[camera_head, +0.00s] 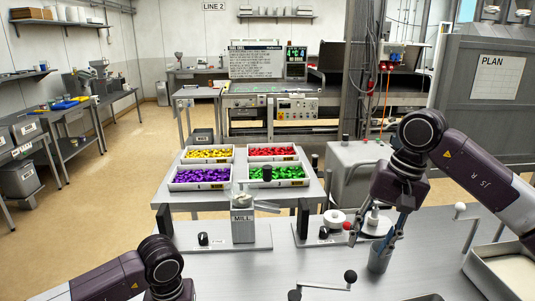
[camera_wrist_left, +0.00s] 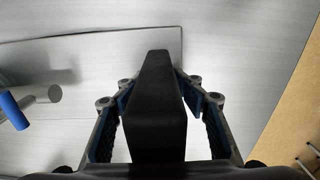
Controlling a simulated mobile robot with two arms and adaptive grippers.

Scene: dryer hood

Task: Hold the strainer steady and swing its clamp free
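No part is marked as the strainer, and I cannot pick it out surely. A black-knobbed lever (camera_head: 350,277) stands at the table's front edge, its lower part cut off. In the left wrist view a black upright block (camera_wrist_left: 155,110) stands between the fingers of my left gripper (camera_wrist_left: 157,85). The fingertips lie close along both its sides; light gaps show lower down, so firm contact is unclear. In the head view that gripper is below the frame. My right gripper (camera_head: 388,232) points down over a grey cup-like cylinder (camera_head: 379,261); its fingers are small and overlap it.
A MILL unit (camera_head: 242,228) and a plate with a dial and white wheel (camera_head: 335,219) stand ahead. Trays of yellow, red, purple and green pieces (camera_head: 203,187) sit behind. A pale open bin (camera_head: 478,267) is at right. A blue-ended cylinder (camera_wrist_left: 12,111) lies left of my left gripper.

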